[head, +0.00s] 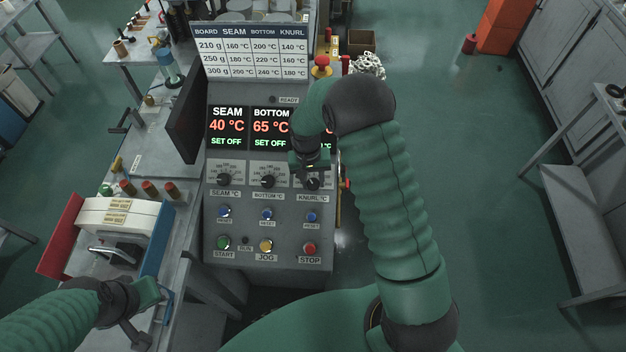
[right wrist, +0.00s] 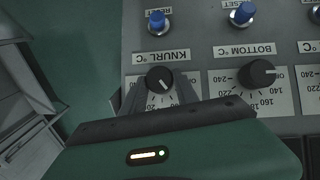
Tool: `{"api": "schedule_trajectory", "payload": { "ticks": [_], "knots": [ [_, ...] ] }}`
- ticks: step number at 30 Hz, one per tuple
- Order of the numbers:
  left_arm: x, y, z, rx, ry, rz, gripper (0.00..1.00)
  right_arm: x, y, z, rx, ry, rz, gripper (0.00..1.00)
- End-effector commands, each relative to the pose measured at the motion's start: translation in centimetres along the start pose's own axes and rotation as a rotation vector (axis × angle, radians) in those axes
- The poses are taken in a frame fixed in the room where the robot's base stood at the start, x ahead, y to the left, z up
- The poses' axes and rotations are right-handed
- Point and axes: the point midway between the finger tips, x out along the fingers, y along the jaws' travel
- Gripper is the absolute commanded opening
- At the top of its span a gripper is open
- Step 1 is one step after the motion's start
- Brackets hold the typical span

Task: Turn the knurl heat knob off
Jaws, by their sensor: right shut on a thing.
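The knurl heat knob (right wrist: 159,78) is a black dial knob with a white pointer mark. In the right wrist view its pointer slants to the lower right, and part of its number scale is hidden by my gripper. My right gripper (right wrist: 160,92) is shut on the knob, one finger on each side of it. In the head view the right gripper (head: 311,172) reaches down onto the knob (head: 313,184) at the panel's right side. The knurl readout is mostly hidden behind my right arm. My left gripper (head: 146,305) is at the lower left, away from the panel.
The bottom knob (head: 267,181) and seam knob (head: 225,179) stand left of it; both their displays read SET OFF. Blue reset buttons (head: 311,216) and a red stop button (head: 309,249) lie below. A dark screen (head: 186,115) juts out at the panel's left.

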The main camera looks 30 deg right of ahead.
Motion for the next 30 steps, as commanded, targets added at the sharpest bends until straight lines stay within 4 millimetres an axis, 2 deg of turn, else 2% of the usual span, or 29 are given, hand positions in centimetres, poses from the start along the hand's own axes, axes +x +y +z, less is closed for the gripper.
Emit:
{"api": "schedule_trajectory", "payload": {
  "ticks": [30],
  "knots": [
    [3.4,0.0,0.8,0.000,0.000,0.000,0.36,0.2,-1.0,0.2,-0.680,0.006,0.486,0.00]
  ]
}}
